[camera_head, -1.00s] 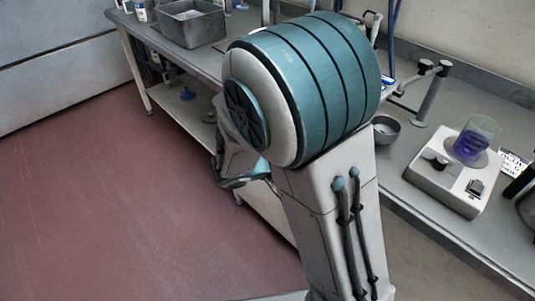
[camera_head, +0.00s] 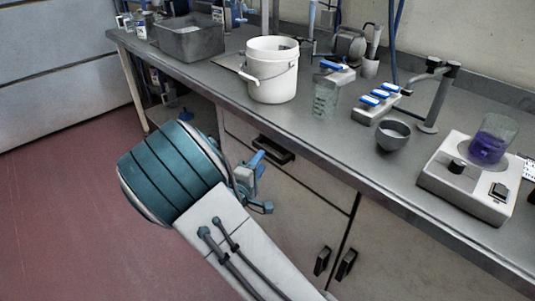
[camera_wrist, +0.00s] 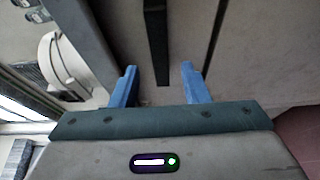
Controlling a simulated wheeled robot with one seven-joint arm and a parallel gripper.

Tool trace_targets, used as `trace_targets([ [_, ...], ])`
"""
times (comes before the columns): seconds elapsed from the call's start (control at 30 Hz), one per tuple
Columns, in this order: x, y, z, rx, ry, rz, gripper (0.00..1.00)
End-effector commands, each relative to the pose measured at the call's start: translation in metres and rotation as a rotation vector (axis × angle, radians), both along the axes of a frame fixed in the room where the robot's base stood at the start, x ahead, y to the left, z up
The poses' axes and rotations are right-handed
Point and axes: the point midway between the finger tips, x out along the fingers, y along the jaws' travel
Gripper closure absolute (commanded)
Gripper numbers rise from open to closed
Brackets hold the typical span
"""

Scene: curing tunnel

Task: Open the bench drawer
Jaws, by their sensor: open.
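The bench drawer (camera_head: 318,180) sits under the front edge of the bench and looks shut. Its black bar handle (camera_head: 275,149) shows in the head view, just beyond my gripper (camera_head: 256,166). In the wrist view my gripper (camera_wrist: 158,86) has its two blue fingers spread wide. The dark handle (camera_wrist: 156,42) runs lengthwise into the space between them, with a gap on each side. The fingers do not grip it. My arm hides part of the cabinet front at the left.
The bench top (camera_head: 330,140) carries a white bucket (camera_head: 272,72), a grey tub (camera_head: 190,38), a glass beaker (camera_head: 325,98), a grey bowl (camera_head: 393,135) and a stirrer (camera_head: 466,180) with a purple-filled beaker. Cabinet doors with black handles (camera_head: 345,265) lie below. Red floor at the left is clear.

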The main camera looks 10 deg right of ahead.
Motion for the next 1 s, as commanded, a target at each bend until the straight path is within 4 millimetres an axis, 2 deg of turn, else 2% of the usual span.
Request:
trace_targets([
  [0.1,0.021,-0.014,-0.001,-0.001,-0.001,-0.004,0.58],
  [0.3,0.045,-0.029,0.0,-0.001,0.0,-0.002,0.58],
  [0.5,0.053,-0.034,0.0,0.0,0.001,-0.001,0.58],
  [0.73,0.053,-0.034,0.0,0.0,0.001,-0.001,0.58],
  [0.77,0.053,-0.034,0.0,0.0,0.001,-0.001,0.64],
  [0.8,0.053,-0.034,0.0,0.0,0.001,-0.001,0.75],
  [0.9,0.053,-0.034,0.0,0.0,0.001,-0.001,1.0],
  [1.0,0.053,-0.034,0.0,0.0,0.001,-0.001,1.0],
])
